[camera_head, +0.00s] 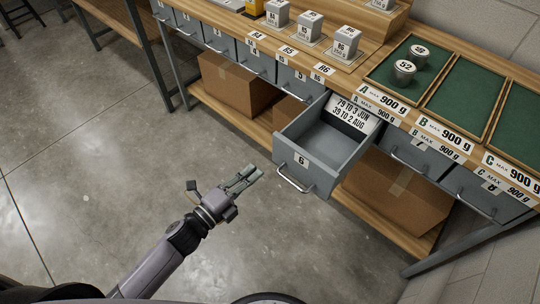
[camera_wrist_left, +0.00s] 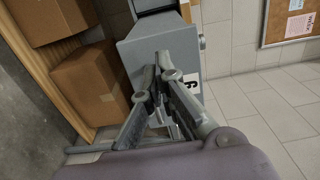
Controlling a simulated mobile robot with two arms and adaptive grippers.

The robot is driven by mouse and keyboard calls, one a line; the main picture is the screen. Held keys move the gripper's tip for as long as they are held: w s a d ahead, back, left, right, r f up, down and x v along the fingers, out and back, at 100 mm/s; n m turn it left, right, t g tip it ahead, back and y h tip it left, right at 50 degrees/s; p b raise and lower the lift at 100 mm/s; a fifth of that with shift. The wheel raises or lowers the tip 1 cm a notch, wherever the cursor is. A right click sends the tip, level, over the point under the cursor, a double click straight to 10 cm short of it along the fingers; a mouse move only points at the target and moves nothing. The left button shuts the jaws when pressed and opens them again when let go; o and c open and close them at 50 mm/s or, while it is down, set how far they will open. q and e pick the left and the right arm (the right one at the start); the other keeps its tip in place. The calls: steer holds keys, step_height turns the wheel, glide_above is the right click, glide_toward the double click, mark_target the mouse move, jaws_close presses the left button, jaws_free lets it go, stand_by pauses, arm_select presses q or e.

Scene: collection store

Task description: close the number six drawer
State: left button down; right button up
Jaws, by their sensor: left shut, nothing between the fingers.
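The number six drawer (camera_head: 305,177) is a grey metal drawer pulled far out of the bench, with a "6" label and a bar handle (camera_head: 293,181) on its front. Its inside looks empty apart from a printed card (camera_head: 352,114) at the back. My left gripper (camera_head: 254,174) is shut and empty, in front of the drawer's left side and apart from it in the head view. In the left wrist view the gripper's fingers (camera_wrist_left: 157,66) overlap the grey drawer front (camera_wrist_left: 180,45), with the "6" label partly hidden behind a finger. My right gripper is not in view.
Neighbouring drawers, such as number 7 (camera_head: 418,153) and number 8 (camera_head: 483,190), are shut. Cardboard boxes (camera_head: 397,196) stand on the lower shelf. Green trays (camera_head: 465,92) and weights (camera_head: 404,72) sit on the bench top. The floor (camera_head: 110,150) before the bench is clear.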

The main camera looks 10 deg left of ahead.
mark_target(277, 151)
arm_select(q)
steer(key=x, duration=0.7)
steer(key=shift+w+d+p, duration=0.15)
steer(key=shift+w+p, duration=0.05)
steer(key=shift+p, duration=0.1)
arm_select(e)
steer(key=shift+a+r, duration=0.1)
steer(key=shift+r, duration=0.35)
